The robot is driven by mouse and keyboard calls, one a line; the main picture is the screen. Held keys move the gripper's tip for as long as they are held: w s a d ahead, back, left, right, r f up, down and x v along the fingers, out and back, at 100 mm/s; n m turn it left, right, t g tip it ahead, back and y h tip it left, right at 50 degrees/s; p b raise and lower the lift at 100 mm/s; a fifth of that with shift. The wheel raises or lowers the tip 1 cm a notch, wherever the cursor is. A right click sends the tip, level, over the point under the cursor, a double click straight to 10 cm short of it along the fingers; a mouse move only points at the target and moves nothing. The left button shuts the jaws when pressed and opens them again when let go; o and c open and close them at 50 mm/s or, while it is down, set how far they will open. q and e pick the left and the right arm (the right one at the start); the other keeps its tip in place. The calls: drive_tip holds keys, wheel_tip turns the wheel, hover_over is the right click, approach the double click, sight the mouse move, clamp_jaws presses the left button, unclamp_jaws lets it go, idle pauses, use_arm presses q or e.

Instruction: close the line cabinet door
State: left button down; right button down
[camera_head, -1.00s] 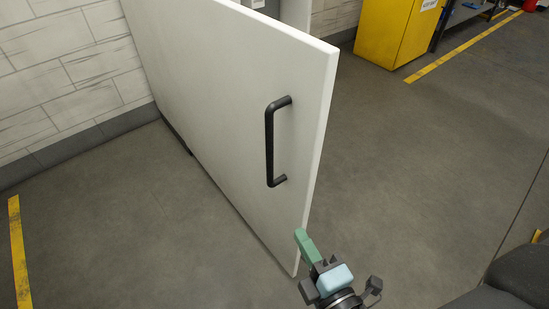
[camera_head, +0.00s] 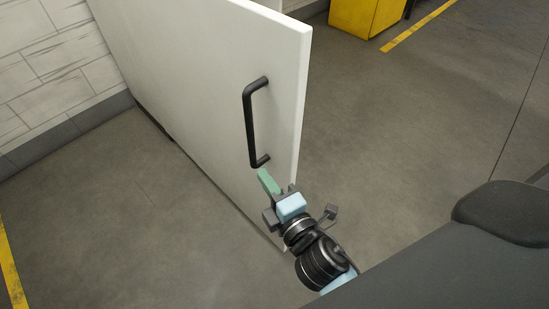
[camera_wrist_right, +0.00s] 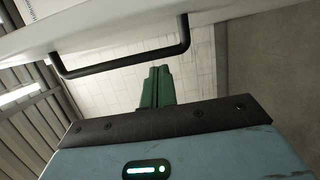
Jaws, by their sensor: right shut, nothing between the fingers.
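The white cabinet door (camera_head: 205,85) stands open, swung out from the wall, with a black bar handle (camera_head: 249,125) on its face. The door (camera_wrist_right: 120,22) and handle (camera_wrist_right: 125,62) also show in the right wrist view. My right gripper (camera_head: 263,174) is shut and empty, its green fingers together just below the handle's lower end, in front of the door face. In the right wrist view the green fingers (camera_wrist_right: 157,72) are side by side near one end of the handle. I cannot tell if they touch the door. My left gripper is not in view.
A white block wall (camera_head: 55,60) is at the left. A yellow cabinet (camera_head: 362,14) stands at the back, beside a yellow floor line (camera_head: 415,28). The grey floor (camera_head: 400,110) right of the door is clear, as is the floor at left.

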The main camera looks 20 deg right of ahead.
sight(275, 161)
drive_tip(key=w, duration=0.3)
drive_tip(key=shift+a, duration=0.1)
drive_tip(key=shift+w+d, duration=0.3)
drive_tip(key=shift+d, duration=0.65)
drive_tip(key=shift+w+d, duration=0.25)
drive_tip(key=shift+d, duration=0.7)
